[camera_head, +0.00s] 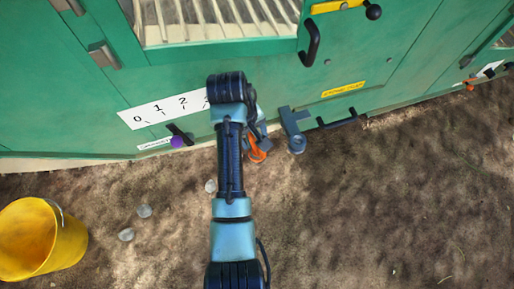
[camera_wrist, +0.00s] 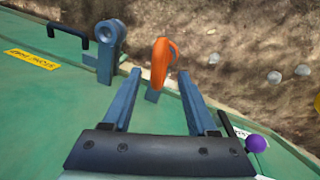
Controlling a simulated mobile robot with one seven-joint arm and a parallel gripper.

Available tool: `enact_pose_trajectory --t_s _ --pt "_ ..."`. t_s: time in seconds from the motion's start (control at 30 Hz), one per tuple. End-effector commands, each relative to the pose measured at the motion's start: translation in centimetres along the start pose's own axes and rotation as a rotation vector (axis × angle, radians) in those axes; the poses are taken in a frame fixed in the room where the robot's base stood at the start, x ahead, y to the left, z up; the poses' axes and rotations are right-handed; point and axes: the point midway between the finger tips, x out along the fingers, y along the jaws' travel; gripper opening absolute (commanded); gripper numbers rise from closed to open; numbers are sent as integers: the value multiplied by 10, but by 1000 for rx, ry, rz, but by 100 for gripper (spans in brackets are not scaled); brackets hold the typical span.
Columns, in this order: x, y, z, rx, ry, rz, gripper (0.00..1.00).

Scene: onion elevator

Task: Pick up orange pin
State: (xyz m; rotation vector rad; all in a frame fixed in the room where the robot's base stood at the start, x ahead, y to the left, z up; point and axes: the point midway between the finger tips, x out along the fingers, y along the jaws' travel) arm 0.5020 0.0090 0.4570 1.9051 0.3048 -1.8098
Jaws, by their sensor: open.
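The orange pin (camera_wrist: 162,62) shows in the wrist view just ahead of my gripper, lined up between the two fingertips. A small blue-grey post (camera_wrist: 153,93) is right below it in the picture; I cannot tell how they join. My gripper (camera_wrist: 160,74) is open, with one finger on each side of the pin's line and nothing held. In the head view the orange pin (camera_head: 256,154) hangs at the lower edge of the green machine, partly hidden by my gripper (camera_head: 259,138). Whether the fingers touch the pin is not clear.
A blue-grey bracket with a round end (camera_head: 295,135) stands close to the right of the pin. A purple-knobbed lever (camera_head: 177,141) and number scale (camera_head: 160,108) are to the left. A yellow bucket (camera_head: 68,240) and stones lie on the dirt. Dark handles stick out of the green panel (camera_head: 400,60).

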Motion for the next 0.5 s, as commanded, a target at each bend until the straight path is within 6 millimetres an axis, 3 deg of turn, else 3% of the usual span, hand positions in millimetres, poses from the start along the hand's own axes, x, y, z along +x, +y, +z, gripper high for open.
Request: enact_pose_trajectory --t_s 0.5 --pt "52 3 -4 0 -1 1 58"
